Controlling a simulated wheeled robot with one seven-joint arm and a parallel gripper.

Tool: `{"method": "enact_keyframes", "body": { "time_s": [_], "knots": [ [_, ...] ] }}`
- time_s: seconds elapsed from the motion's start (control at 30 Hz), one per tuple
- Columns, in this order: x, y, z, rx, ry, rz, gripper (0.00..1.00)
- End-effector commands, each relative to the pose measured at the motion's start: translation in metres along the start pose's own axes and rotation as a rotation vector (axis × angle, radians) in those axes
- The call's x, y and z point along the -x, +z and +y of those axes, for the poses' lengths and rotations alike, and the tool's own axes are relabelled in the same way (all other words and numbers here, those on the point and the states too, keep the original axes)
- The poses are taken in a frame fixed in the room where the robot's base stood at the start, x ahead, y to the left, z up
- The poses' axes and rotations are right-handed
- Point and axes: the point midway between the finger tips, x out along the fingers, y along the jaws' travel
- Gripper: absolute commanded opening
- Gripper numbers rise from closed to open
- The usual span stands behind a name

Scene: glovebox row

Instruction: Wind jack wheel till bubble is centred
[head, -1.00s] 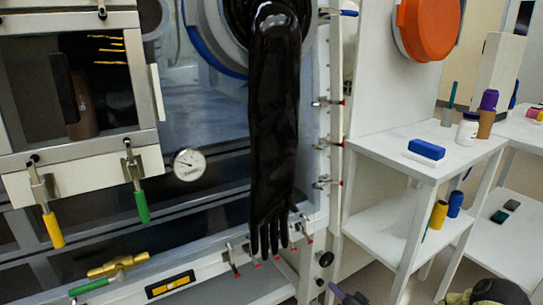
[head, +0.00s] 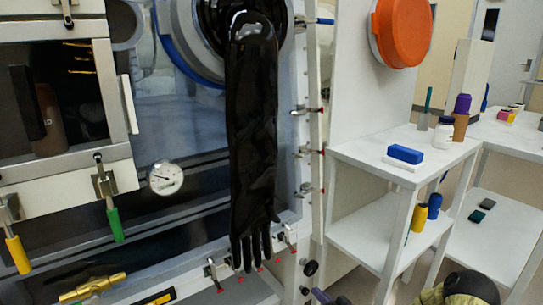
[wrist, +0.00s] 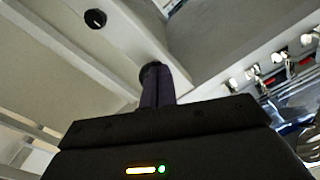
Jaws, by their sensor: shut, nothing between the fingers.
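A level (head: 160,297) with a yellow vial strip in a black body sits on the ledge at the bottom of the head view. The lower edge cuts it off, and its bubble cannot be made out. Two round black knobs, an upper one (head: 310,267) and a lower one (head: 304,290), are at the right end of the ledge; I cannot tell if either is the jack wheel. My gripper (head: 316,291) is shut and empty, its purple fingers close to the lower knob. In the wrist view its fingers (wrist: 156,70) overlap a dark round knob (wrist: 149,74); contact is unclear. Another knob (wrist: 95,18) shows at upper left.
A long black glove (head: 252,140) hangs in front of the glovebox window. A brass fitting (head: 92,287) lies on the ledge. Several clamps (head: 213,275) line the frame's lower edge. A white shelf unit (head: 400,185) with small items stands to the right.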

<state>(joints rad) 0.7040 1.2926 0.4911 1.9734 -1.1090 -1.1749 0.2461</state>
Motion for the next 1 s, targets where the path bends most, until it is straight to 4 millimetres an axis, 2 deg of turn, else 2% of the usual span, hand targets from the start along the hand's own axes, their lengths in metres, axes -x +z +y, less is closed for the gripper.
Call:
{"method": "enact_keyframes", "body": {
  "time_s": [0.3, 0.43, 1.0],
  "knots": [
    [-0.038, 0.000, 0.000, 0.001, -0.002, 0.001, 0.00],
    [-0.049, 0.000, 0.000, 0.001, -0.001, 0.000, 0.00],
    [-0.054, 0.000, -0.001, -0.001, -0.002, 0.000, 0.00]
  ]
}}
